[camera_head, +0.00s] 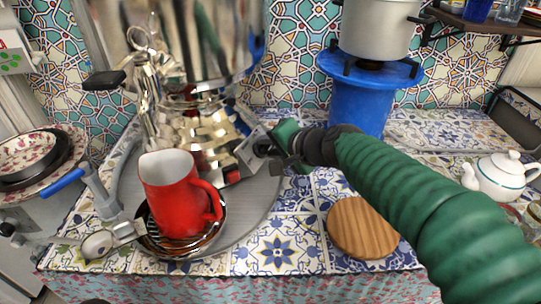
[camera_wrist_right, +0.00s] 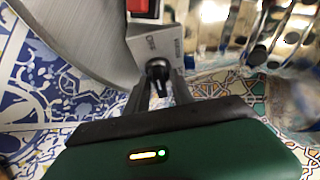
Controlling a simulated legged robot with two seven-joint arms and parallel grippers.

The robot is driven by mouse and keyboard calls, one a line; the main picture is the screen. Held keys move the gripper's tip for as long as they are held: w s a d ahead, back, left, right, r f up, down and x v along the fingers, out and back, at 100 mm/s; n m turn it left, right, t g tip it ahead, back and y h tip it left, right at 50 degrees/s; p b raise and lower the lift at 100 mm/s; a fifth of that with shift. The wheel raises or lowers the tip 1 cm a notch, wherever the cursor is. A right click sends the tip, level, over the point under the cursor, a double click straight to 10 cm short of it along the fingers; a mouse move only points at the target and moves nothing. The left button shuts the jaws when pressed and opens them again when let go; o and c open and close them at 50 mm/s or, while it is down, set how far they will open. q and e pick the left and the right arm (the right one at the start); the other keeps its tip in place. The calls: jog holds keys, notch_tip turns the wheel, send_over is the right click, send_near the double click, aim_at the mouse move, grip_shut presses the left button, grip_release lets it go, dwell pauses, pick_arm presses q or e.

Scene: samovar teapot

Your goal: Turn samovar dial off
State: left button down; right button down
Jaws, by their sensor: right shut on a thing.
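The shiny metal samovar (camera_head: 190,45) stands at the upper left of the head view, on a round grey tray (camera_head: 262,197). At its base is a small silver control box (camera_head: 247,150) with a red switch. In the right wrist view the box (camera_wrist_right: 165,35) carries the red switch (camera_wrist_right: 143,8) and a black dial (camera_wrist_right: 157,66) with small printed marks that I cannot read surely. My right gripper (camera_head: 268,148) reaches in from the right and is shut on the dial, with a finger on either side (camera_wrist_right: 158,84). The dial's exact angle is unclear.
A red pitcher (camera_head: 175,196) stands on a drip bowl in front of the samovar. A wooden round board (camera_head: 362,228) and a white teapot (camera_head: 497,176) lie to the right. A blue stand (camera_head: 358,105) holds a grey pot (camera_head: 378,28) behind my right arm.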

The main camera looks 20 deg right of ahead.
pick_arm(q)
jog(key=shift+f, duration=0.1)
pick_arm(e)
jog(key=shift+a+f, duration=0.15)
jog(key=shift+f, duration=0.1)
jog(key=c, duration=1.4)
grip_release()
jog(key=shift+s, duration=0.1)
jog(key=shift+c, duration=0.2)
jog(key=shift+r, duration=0.15)
